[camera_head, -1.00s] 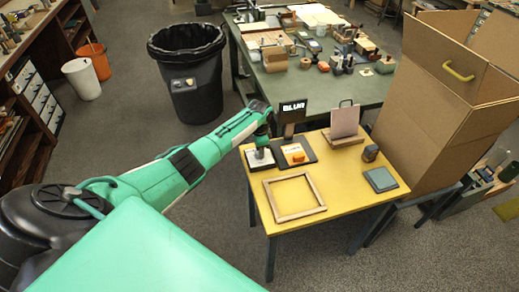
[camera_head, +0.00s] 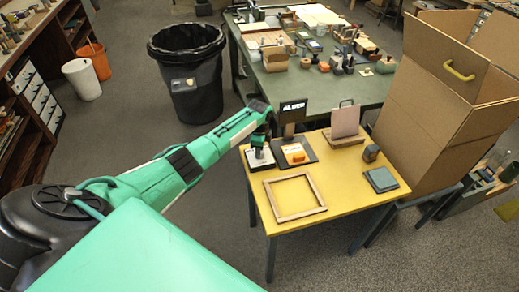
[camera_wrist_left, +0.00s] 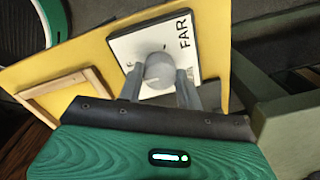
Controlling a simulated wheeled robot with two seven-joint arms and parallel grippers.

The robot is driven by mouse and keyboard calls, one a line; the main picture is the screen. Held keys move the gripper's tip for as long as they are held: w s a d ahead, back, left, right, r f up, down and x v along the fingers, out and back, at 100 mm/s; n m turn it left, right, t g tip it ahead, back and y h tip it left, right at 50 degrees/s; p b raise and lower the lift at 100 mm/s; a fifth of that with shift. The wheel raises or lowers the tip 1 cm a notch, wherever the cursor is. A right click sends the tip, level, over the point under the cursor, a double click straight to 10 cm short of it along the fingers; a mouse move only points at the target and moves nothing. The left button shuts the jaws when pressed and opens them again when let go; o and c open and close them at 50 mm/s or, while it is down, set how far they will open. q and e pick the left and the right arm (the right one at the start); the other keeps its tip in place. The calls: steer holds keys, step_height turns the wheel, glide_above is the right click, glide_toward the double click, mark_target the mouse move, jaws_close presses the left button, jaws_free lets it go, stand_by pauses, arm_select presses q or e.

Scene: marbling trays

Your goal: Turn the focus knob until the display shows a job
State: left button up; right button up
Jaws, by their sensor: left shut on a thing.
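The focus knob (camera_wrist_left: 158,69) is a grey round knob on a white plate (camera_wrist_left: 204,37) marked FAR, seen in the left wrist view. My left gripper (camera_wrist_left: 160,86) is shut on the knob, with one finger on each side of it. In the head view my left gripper (camera_head: 260,146) points down over the same plate (camera_head: 260,161) at the table's back left corner, hiding the knob. The dark display (camera_head: 293,108) stands behind the plate and shows small pale text, too small to read. My right gripper is in neither current view.
A large cardboard box (camera_head: 430,130) stands at right.

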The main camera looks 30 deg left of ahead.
arm_select(q)
steer(key=shift+w+r, duration=0.1)
steer(key=o, duration=1)
step_height(320, 180, up, 14)
steer(key=shift+f+b, duration=0.1)
steer(key=shift+b, duration=0.65)
steer(key=shift+d, duration=0.1)
